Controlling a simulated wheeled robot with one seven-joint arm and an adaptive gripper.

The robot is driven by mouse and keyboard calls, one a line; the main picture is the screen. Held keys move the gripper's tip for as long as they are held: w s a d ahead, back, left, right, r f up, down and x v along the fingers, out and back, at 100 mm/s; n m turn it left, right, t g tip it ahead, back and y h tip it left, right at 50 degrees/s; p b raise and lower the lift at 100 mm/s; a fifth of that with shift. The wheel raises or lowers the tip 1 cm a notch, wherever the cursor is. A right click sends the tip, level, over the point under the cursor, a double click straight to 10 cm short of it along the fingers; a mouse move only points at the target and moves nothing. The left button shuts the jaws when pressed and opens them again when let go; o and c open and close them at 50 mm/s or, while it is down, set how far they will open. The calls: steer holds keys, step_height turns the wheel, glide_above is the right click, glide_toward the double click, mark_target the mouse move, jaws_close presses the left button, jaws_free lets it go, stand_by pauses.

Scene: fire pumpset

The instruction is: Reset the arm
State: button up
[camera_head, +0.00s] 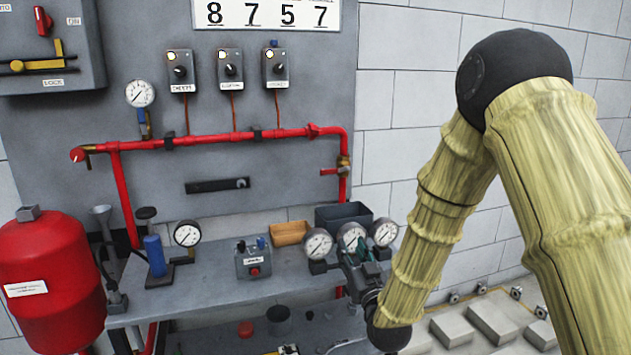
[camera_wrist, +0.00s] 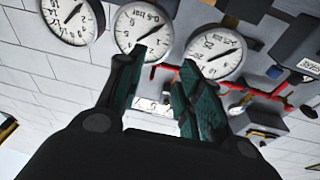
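My arm comes in from the right of the head view and bends down to my gripper (camera_head: 366,250), which is over the right end of the grey bench (camera_head: 215,290). In the wrist view the two green-padded fingers (camera_wrist: 158,90) stand apart with a clear gap and nothing between them. Three round white gauges are just beyond the fingers: a left gauge (camera_head: 318,243), a middle gauge (camera_head: 350,236) and a right gauge (camera_head: 384,232). They also show along the top of the wrist view, the middle one (camera_wrist: 143,28) behind the fingers. I cannot tell whether the fingers touch it.
A dark open bin (camera_head: 343,214) and a tan box (camera_head: 290,234) stand at the back of the bench. A small control box (camera_head: 253,262) and another gauge (camera_head: 187,234) are further left. A red pipe (camera_head: 230,139) crosses the panel. A red tank (camera_head: 50,285) stands at left.

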steer(key=s+d+f+g+h, duration=0.1)
steer(key=s+d+f+g, duration=0.15)
steer(key=s+f, duration=0.6)
steer(key=s+d+f+m+g+h, duration=0.1)
steer(key=s+d+f+g, duration=0.2)
steer(key=f, duration=1)
steer(key=s+d+f+g+h, duration=0.1)
steer(key=s+f+g, duration=0.4)
steer(key=f, duration=0.5)
steer(key=s+d+f+m+g, duration=0.1)
steer(key=s+d+f+g, duration=0.2)
steer(key=s+f, duration=0.75)
steer(key=s+d+f+g+h, duration=0.1)
steer(key=s+d+f+g, duration=0.15)
steer(key=s, duration=0.95)
steer(key=s+d+f+g+h, duration=0.15)
steer(key=s+g, duration=0.25)
steer(key=s, duration=0.7)
step_height(320, 180, up, 15)
steer(key=p, duration=1.5)
steer(key=shift+w+m+y, duration=0.25)
steer(key=shift+m+y, duration=0.05)
steer(key=shift+y, duration=0.05)
steer(key=shift+f, duration=0.1)
